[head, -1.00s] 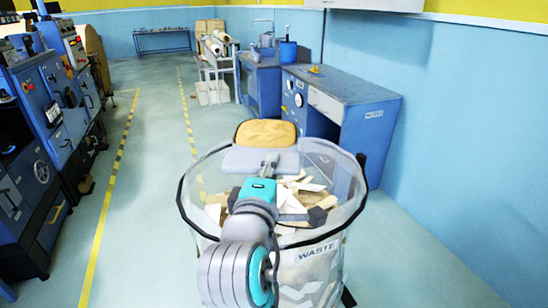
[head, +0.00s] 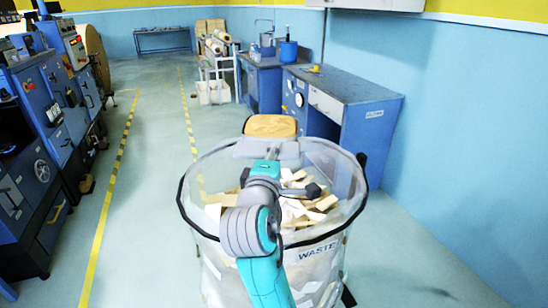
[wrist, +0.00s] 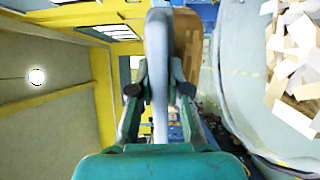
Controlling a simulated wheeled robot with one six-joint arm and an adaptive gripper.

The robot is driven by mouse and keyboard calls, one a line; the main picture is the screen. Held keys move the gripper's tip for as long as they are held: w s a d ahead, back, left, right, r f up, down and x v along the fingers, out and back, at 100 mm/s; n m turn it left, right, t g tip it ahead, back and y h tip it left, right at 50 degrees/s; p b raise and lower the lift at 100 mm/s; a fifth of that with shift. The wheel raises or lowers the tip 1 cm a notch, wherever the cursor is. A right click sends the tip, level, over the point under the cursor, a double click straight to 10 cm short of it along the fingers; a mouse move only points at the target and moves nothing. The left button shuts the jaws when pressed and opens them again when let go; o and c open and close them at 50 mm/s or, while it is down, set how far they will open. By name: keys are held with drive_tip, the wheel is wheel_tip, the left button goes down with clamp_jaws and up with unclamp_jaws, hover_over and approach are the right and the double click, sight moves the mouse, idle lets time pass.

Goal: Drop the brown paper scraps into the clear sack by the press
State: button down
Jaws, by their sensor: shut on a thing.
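The clear sack (head: 330,205) stands in the foreground, held open by a dark hoop and labelled WASTE. Pale and brown scraps (head: 300,205) lie inside it. My gripper (head: 268,168) is above the sack, toward its far rim. It is shut on a flat grey pan-like thing (head: 266,148), which shows in the wrist view (wrist: 158,60) as a thin upright strip between the fingers.
A blue workbench (head: 350,98) stands at the right behind the sack, against the wall. Blue machines (head: 40,140) line the left. Paper rolls (head: 216,42) sit on a rack at the back. The marked aisle on the left and the right floor are clear.

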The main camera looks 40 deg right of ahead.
drive_tip(key=shift+w+d+f, duration=0.4)
drive_tip(key=shift+w+d, duration=0.45)
drive_tip(key=shift+w, duration=0.15)
drive_tip(key=shift+w+d+f, duration=0.35)
drive_tip(key=shift+w+d, duration=0.55)
drive_tip(key=shift+w, duration=0.1)
drive_tip(key=shift+w+d+f, duration=0.4)
drive_tip(key=shift+w+d, duration=0.45)
drive_tip(key=shift+w, duration=0.15)
drive_tip(key=c, duration=1.1)
unclamp_jaws()
drive_tip(key=shift+o, duration=0.2)
drive_tip(key=v, duration=1.2)
drive_tip(key=shift+f, duration=0.1)
